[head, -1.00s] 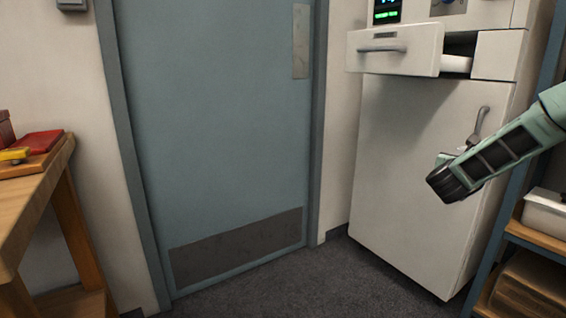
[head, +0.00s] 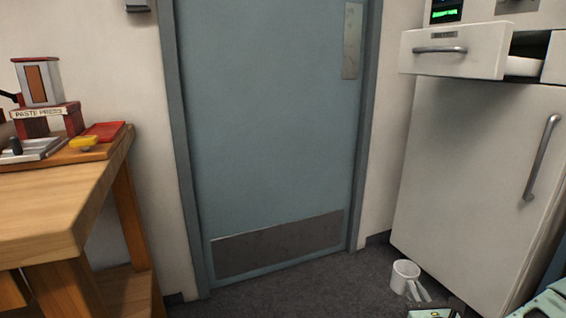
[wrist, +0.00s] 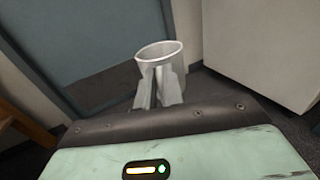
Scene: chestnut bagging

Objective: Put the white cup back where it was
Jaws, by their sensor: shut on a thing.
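The white cup (head: 403,277) shows low in the head view, in front of the white cabinet. It also shows in the wrist view (wrist: 160,50), its open rim facing up and slightly tilted. My gripper (head: 420,291) is shut on the cup at its near side; in the wrist view the two grey fingers (wrist: 159,88) meet the near wall of the cup. The cup's lower part is partly hidden behind the fingers. The place where the cup stood before cannot be told from these frames.
A wooden bench (head: 60,195) at the left carries a paste press (head: 42,100), a red tray (head: 104,131) and a yellow item. A white cabinet (head: 470,170) stands at the right with its top drawer (head: 455,55) pulled open. A closed blue door (head: 265,130) is between them.

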